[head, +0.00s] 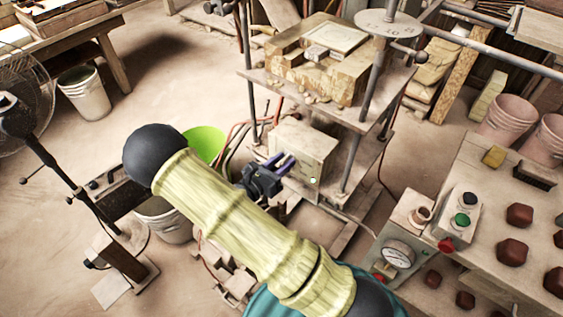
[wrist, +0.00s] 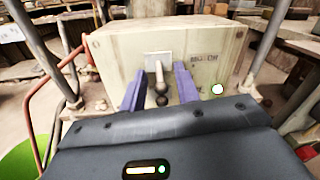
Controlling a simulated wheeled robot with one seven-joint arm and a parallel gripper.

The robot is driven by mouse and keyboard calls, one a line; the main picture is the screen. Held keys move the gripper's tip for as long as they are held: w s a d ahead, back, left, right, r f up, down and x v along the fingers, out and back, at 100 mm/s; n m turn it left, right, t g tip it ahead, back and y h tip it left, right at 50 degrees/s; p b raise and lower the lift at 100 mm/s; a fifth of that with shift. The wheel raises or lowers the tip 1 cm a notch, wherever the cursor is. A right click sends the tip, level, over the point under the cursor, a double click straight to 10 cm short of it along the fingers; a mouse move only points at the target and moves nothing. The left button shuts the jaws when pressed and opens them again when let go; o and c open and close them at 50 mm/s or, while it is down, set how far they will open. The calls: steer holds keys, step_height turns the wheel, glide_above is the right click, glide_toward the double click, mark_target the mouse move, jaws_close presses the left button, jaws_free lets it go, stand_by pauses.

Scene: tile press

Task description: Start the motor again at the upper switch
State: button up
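A cream switch box (head: 303,150) stands on the lower shelf of the press, and it fills the middle of the wrist view (wrist: 115,50). On its front is a pale metal plate (wrist: 158,60) with a lever (wrist: 160,82) that hangs down and ends in a dark ball. A small lamp (wrist: 217,90) right of the lever glows green-white. My gripper (wrist: 160,85) is open, its two purple fingers on either side of the lever, with gaps visible. In the head view my gripper (head: 281,163) is at the box's front left; the lever is hidden there.
The press shelf (head: 350,110) and its posts stand above and beside the box. Red hoses (wrist: 50,65) run at its left. A control box with green and black buttons (head: 462,215) and a gauge (head: 398,255) are at right. A green bucket (head: 207,142) stands left.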

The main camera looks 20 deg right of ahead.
jaws_close()
